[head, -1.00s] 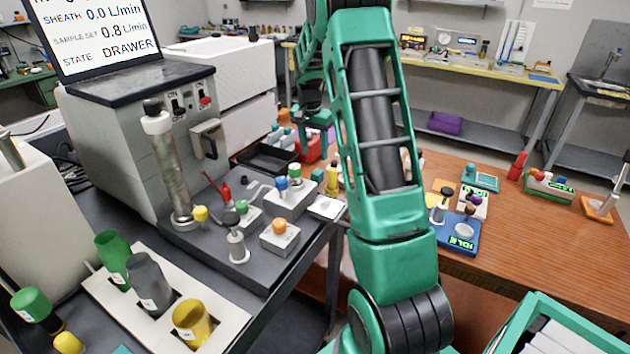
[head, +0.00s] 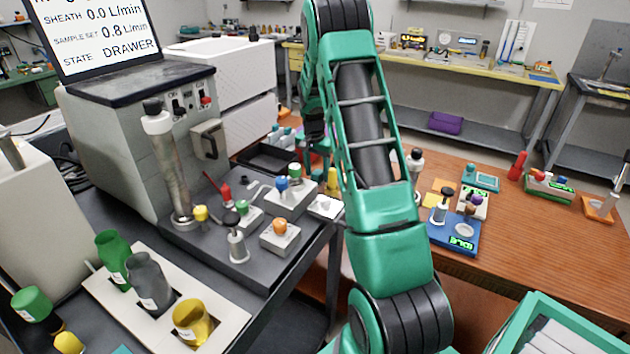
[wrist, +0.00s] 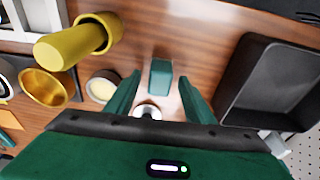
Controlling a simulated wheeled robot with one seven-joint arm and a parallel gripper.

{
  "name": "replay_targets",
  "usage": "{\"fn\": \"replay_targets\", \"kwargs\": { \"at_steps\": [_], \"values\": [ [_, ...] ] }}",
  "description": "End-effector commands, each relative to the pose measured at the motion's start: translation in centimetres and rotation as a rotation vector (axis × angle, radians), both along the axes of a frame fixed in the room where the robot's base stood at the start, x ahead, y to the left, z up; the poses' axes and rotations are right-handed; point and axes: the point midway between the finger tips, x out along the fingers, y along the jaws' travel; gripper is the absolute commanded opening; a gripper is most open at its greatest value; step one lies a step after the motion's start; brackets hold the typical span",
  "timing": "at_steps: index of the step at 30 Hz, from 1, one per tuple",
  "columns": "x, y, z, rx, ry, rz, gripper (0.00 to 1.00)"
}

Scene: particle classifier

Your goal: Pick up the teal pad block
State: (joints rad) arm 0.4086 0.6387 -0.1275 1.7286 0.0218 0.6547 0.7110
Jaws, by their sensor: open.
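The teal pad block (wrist: 160,77) stands on the brown wooden table in the wrist view, small and box-shaped. My gripper (wrist: 159,86) is open, with one green finger to the left of the block and one to the right. The block shows at the gap between the fingertips, and I see no contact with either finger. In the head view my arm and gripper cover the spot, and I cannot make out the block there.
In the wrist view a black tray (wrist: 232,92) lies close to the right finger. A yellow cylinder and ring (wrist: 68,45), a brass cup (wrist: 45,88) and a pale round cup (wrist: 102,88) stand to the left. A round metal-topped item (wrist: 147,112) sits between the finger bases.

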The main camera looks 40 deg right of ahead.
Motion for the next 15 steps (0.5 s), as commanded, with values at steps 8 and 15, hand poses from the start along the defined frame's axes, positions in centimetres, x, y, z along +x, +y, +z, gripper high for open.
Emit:
{"fn": "replay_targets", "kwargs": {
  "at_steps": [8, 15],
  "values": [
    [0.03, -0.11, -0.76, 0.0, 0.0, 0.0, 0.48],
    [0.04, -0.11, -0.74, 0.0, 0.0, 0.0, 0.04]
  ]
}}
